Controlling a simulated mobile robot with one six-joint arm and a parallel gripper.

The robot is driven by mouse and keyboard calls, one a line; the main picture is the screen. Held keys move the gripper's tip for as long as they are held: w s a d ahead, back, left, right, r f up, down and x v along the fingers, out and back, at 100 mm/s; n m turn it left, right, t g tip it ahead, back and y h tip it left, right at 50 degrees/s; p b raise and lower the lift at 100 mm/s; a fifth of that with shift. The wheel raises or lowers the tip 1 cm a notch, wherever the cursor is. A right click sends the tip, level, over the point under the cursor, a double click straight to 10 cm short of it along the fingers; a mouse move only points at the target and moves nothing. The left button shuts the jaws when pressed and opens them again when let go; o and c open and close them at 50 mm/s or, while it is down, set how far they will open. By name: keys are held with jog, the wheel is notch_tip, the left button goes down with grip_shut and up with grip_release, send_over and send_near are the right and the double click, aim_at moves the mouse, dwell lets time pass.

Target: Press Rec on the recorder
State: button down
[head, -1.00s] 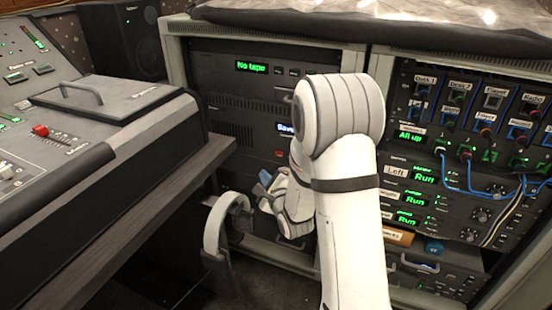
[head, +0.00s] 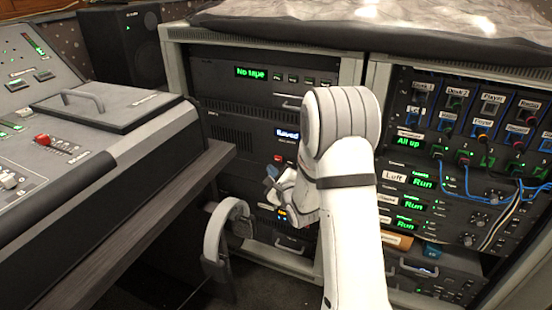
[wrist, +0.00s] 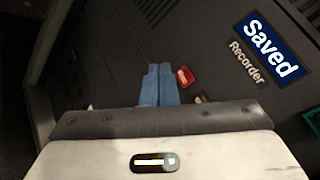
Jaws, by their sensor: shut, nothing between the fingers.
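The recorder (head: 235,139) is a dark panel in the left rack, with a lit "Saved" display (head: 287,134). The wrist view shows this display (wrist: 271,46) above a "Recorder" label (wrist: 246,64). A small red button (wrist: 185,77) sits on the panel; it also shows in the head view (head: 279,158). Its lettering is too small to read. My gripper (wrist: 160,70) is shut and empty, its blue fingertips just left of the red button in the wrist view. In the head view my gripper (head: 268,177) is just below and left of the button. I cannot tell whether it touches the panel.
A "No tape" unit (head: 252,72) sits above the recorder. A curved grey handle-like part (head: 226,228) stands close to the lower left of my gripper. A mixing desk (head: 110,150) fills the left side. The right rack (head: 480,170) carries blue cables.

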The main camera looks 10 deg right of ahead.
aim_at(272, 158)
jog(key=shift+w+d, duration=0.8)
jog(key=shift+w, duration=0.35)
dwell(1.3)
jog(key=shift+w+d, duration=0.25)
jog(key=shift+d, duration=0.05)
jog(key=shift+w+d, duration=0.15)
jog(key=shift+w, duration=0.1)
dwell(0.5)
jog(key=shift+s, duration=0.1)
dwell(0.3)
jog(key=shift+s+a, duration=0.45)
jog(key=shift+s, duration=0.05)
jog(key=s+a, duration=0.1)
jog(key=s, duration=0.1)
jog(key=s+a+b, duration=0.1)
jog(key=s+a, duration=0.1)
dwell(0.5)
